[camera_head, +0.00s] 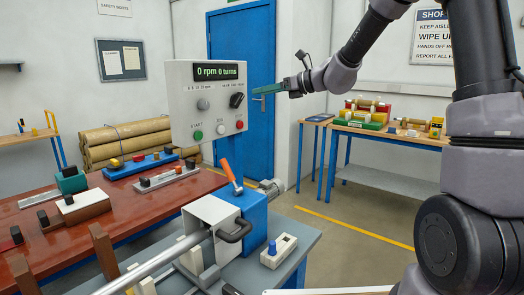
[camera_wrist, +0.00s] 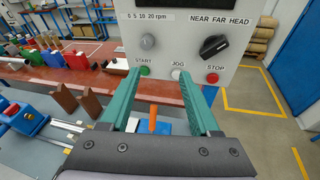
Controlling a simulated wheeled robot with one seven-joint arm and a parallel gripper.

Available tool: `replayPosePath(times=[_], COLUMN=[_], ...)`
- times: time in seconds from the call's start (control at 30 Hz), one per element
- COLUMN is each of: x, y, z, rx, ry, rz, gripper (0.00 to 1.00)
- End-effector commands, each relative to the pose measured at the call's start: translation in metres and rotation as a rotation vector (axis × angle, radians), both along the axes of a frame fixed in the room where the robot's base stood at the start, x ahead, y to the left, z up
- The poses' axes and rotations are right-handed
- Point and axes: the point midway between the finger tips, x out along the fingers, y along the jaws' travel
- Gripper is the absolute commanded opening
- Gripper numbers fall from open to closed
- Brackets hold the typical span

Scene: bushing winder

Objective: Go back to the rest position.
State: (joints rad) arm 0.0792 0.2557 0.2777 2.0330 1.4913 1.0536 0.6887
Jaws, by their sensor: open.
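My gripper (camera_head: 257,92) is raised in the air just right of the grey control panel (camera_head: 180,108) in the head view. Its green fingers are spread and nothing is between them. In the wrist view the gripper (camera_wrist: 163,80) points at the panel (camera_wrist: 165,35), with its fingertips near the button row. I cannot tell the exact gap to the panel. The green START button (camera_wrist: 145,70), JOG button (camera_wrist: 176,74) and red STOP button (camera_wrist: 212,78) show there, with the black selector knob (camera_wrist: 214,46) above. The panel display (camera_head: 219,73) reads 0 rpm, 0 turns.
The blue and white winder (camera_head: 225,222) with an orange-handled lever (camera_head: 230,173) stands below the panel. A red-brown bench (camera_head: 120,225) holds blocks and fixtures at left. A table (camera_head: 385,135) stands back right. Floor (camera_head: 340,210) between is clear.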

Motion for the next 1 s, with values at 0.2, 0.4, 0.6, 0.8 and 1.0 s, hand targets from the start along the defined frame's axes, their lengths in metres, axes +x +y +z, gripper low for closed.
replayPosePath(times=[0.2,0.4,0.6,0.8,1.0], x=[-0.103,-0.183,-0.251,-0.291,-0.304], y=[-0.037,-0.095,-0.165,-0.217,-0.235], z=[0.016,0.013,0.006,0.000,-0.002], rx=[-0.469,-0.890,-1.293,-1.574,-1.669], ry=[-0.390,-0.706,-0.963,-1.102,-1.141], rz=[0.243,0.470,0.706,0.889,0.962], gripper=[0.62,0.62,0.62,0.62,0.62])
